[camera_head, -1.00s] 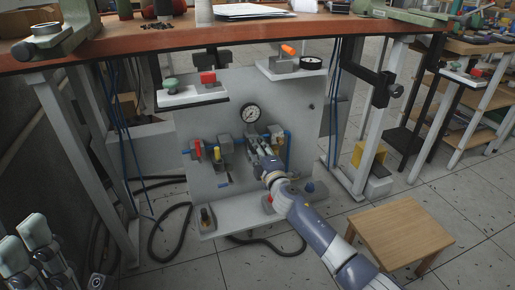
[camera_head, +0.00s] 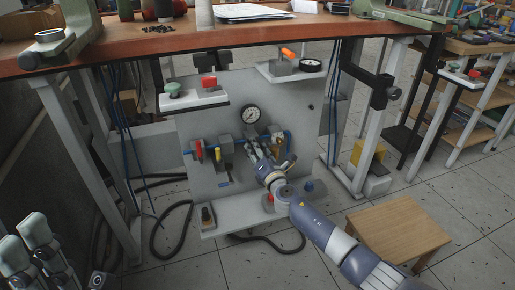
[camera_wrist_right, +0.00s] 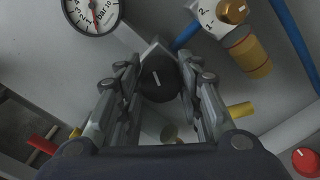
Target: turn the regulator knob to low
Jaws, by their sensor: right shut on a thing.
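The black regulator knob (camera_wrist_right: 160,79) with a white pointer line sits between the fingertips of my right gripper in the right wrist view. The gripper (camera_wrist_right: 158,85) is shut on it, one finger on each side. In the head view my right gripper (camera_head: 258,148) reaches the grey panel just below the round pressure gauge (camera_head: 250,114); the knob is hidden there behind the fingers. The gauge also shows at the top left of the wrist view (camera_wrist_right: 93,12). My left gripper (camera_head: 28,240) is at the lower left, away from the panel, its fingers apart and empty.
A brass-coloured valve with a numbered dial (camera_wrist_right: 234,11) is close on the right in the wrist view. Red and yellow handles (camera_head: 198,150) are left of the gripper. A shelf (camera_head: 235,212) lies below, the workbench (camera_head: 230,38) above and a wooden stool (camera_head: 398,228) to the right.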

